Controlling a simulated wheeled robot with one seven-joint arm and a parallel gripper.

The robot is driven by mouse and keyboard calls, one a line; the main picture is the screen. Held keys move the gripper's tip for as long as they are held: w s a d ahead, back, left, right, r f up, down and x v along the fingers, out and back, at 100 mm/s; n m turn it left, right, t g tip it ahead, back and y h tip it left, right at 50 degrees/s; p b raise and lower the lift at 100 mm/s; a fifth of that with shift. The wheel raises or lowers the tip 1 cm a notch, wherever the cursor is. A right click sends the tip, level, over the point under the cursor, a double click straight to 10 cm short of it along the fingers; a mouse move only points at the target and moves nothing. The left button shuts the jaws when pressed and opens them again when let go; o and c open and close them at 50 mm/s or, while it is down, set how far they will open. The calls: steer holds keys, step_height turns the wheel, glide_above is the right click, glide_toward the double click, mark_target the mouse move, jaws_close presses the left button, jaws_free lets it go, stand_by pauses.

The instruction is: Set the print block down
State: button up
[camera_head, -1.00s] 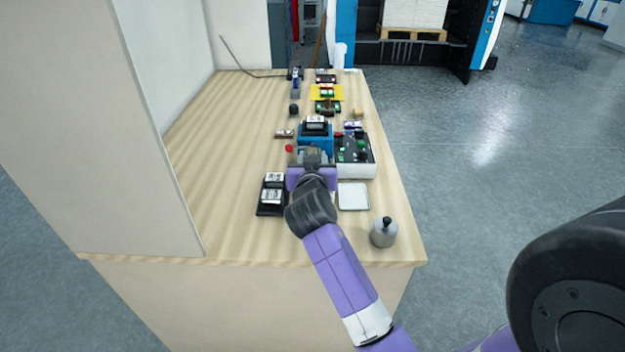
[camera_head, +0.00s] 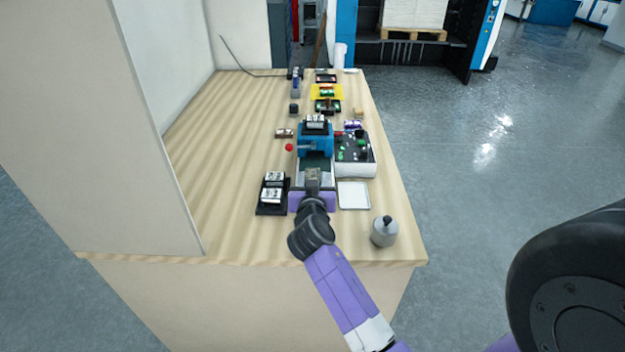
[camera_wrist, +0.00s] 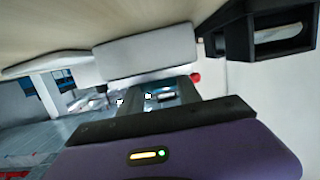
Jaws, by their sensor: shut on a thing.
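My gripper (camera_head: 313,176) is above the white base (camera_head: 326,184) at the front of the blue press (camera_head: 316,143). It is shut on the print block, which is mostly hidden by the gripper in both views. I cannot tell whether the block touches a surface. A black rack (camera_head: 262,207) holding white-topped blocks (camera_head: 273,193) stands just left of my gripper.
A white square tray (camera_head: 353,196) lies to the right. Behind it is a box with a dark top and green pieces (camera_head: 356,160). A grey container with a black knob (camera_head: 384,233) stands near the front right edge. The table's left part is clear.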

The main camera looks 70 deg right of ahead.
steer(key=o, duration=1.3)
steer(key=shift+f, duration=0.1)
steer(key=shift+o, duration=0.2)
steer(key=shift+p, duration=0.5)
